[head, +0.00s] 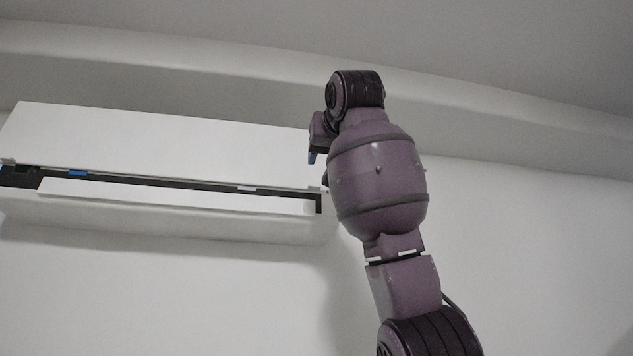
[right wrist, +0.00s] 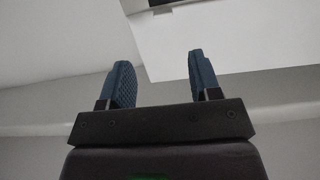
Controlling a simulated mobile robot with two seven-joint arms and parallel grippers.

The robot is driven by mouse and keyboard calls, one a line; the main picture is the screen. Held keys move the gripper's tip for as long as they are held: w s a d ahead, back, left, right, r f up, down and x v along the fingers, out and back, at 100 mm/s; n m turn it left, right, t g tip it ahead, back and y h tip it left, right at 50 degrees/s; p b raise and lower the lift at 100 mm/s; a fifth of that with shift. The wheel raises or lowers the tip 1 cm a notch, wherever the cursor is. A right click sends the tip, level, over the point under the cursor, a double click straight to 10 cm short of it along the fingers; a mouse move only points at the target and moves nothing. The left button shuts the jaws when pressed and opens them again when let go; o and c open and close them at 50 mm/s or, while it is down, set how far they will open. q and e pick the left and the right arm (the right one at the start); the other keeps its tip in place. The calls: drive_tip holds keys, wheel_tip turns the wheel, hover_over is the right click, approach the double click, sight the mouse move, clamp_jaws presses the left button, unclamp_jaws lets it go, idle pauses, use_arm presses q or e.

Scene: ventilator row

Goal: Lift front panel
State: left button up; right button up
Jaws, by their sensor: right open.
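A long white wall-mounted ventilator unit is at the left in the head view. Its broad front panel (head: 160,140) is above a dark slot (head: 150,181) with a small blue mark. My right gripper (head: 313,156) is at the unit's right end in the head view, partly hidden by my wrist. In the right wrist view the gripper (right wrist: 162,72) is open, with two blue padded fingers apart and nothing between them. The panel (right wrist: 240,38) shows beyond the right finger; I cannot tell whether they touch. My left gripper is not in view.
A white flap (head: 180,195) lies along the slot below the panel. A pale curved ledge (head: 250,90) runs along the wall above the unit. The wall (head: 150,290) below the unit is bare.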

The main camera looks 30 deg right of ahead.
sight(315, 185)
drive_tip(key=p+x, duration=0.1)
drive_tip(key=x, duration=0.4)
drive_tip(key=p+x, duration=0.2)
drive_tip(key=x, duration=0.3)
drive_tip(key=shift+w+a+f, duration=0.1)
drive_tip(key=shift+w+a, duration=0.1)
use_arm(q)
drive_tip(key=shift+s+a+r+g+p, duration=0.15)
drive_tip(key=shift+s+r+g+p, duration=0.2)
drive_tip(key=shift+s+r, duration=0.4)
use_arm(e)
drive_tip(key=shift+w+d, duration=0.15)
drive_tip(key=shift+w, duration=0.2)
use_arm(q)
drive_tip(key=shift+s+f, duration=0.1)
use_arm(e)
clamp_jaws()
